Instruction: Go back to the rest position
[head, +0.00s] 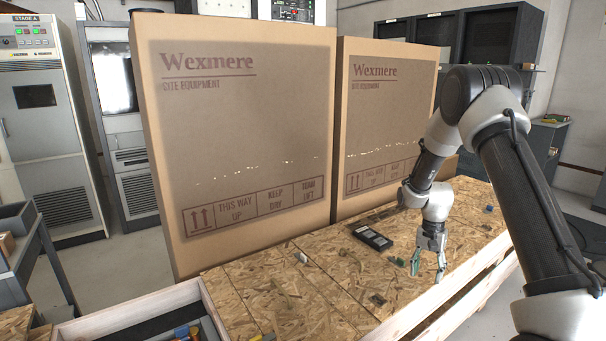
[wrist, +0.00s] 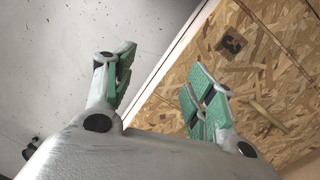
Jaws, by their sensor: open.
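My gripper (head: 428,268) hangs fingers-down at the end of my arm, over the right front part of the chipboard bench top. In the wrist view my gripper (wrist: 160,90) has its two green-padded fingers spread apart with nothing between them. Beyond the fingers the wrist view shows the bench edge, with the grey floor to its left and the chipboard to its right.
The chipboard bench (head: 295,305) holds a dark flat case (head: 371,238) and several small parts. Two large cartons, a left one (head: 240,130) and a right one (head: 385,120), stand along its back. An open wooden box (head: 130,315) is at the front left. Grey racks (head: 45,120) stand behind.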

